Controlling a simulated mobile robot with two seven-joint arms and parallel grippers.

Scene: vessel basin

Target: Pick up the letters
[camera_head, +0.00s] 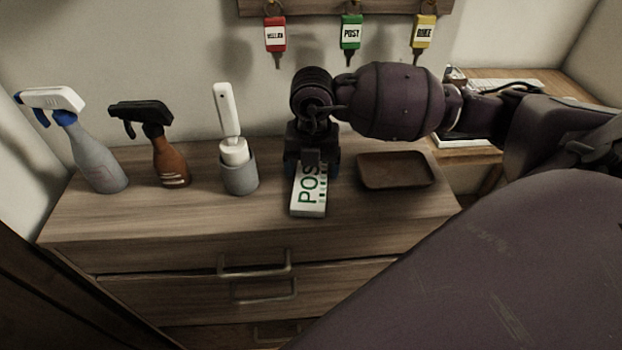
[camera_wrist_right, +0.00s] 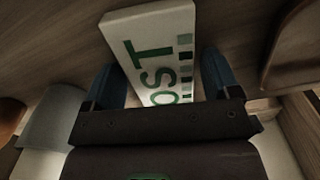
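The letters (camera_head: 309,193) are a white block-like stack with green "POST" writing, lying on the wooden dresser top. Their near end sticks out toward the front edge; their far end is hidden under my right gripper (camera_head: 307,166). In the right wrist view the letters (camera_wrist_right: 158,50) lie between the two blue fingers of the right gripper (camera_wrist_right: 165,62), one finger on each side. The fingers are spread wide, close to the letters' sides, and I see no clear grip. My left gripper is not in view.
A brown tray (camera_head: 396,171) lies just right of the letters. A grey cup with a white brush (camera_head: 239,176), a brown spray bottle (camera_head: 170,158) and a grey one (camera_head: 95,155) stand to the left. Green (camera_head: 350,33), red and yellow key tags hang on the wall behind.

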